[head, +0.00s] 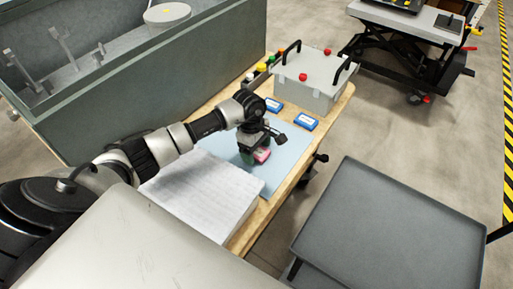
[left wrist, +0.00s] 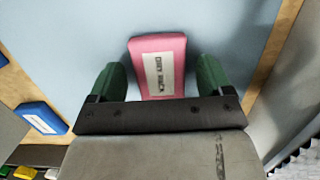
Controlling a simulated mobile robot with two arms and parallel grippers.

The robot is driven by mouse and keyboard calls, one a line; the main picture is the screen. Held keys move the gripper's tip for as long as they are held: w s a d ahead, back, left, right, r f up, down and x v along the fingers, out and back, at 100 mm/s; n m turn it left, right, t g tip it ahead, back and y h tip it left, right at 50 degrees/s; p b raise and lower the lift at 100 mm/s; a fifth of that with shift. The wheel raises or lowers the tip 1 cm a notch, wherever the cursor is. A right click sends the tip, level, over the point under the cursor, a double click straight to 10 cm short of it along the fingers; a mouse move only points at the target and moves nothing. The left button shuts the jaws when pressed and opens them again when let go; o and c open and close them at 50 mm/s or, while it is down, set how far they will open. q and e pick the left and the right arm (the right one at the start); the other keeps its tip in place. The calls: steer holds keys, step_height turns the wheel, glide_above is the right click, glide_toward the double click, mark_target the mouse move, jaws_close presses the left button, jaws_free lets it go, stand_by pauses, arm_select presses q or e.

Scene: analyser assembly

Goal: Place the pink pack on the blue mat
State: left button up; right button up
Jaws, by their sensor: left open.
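The pink pack (head: 262,155) lies on the light blue mat (head: 290,150) on the wooden table. In the left wrist view the pink pack (left wrist: 160,62), with a white label, sits between the two green fingertips of my left gripper (left wrist: 160,85). The blue mat (left wrist: 75,60) shows all around it. A gap shows on each side of the pack, so the left gripper is open around it. In the head view my left gripper (head: 250,155) is low over the mat and partly hides the pack. My right gripper is not in view.
Two blue packs (head: 273,105) (head: 306,122) lie at the mat's far edge. A grey case (head: 308,78) with black handles stands behind them. A white stack (head: 200,190) covers the near part of the table. A grey cart tray (head: 390,235) stands to the right.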

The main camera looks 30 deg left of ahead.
arm_select(q)
steer(key=shift+r, duration=0.2)
step_height(320, 180, up, 12)
steer(key=a+b, duration=0.1)
steer(key=shift+a+f+b, duration=0.15)
steer(key=shift+a+b, duration=0.15)
steer(key=shift+a, duration=0.1)
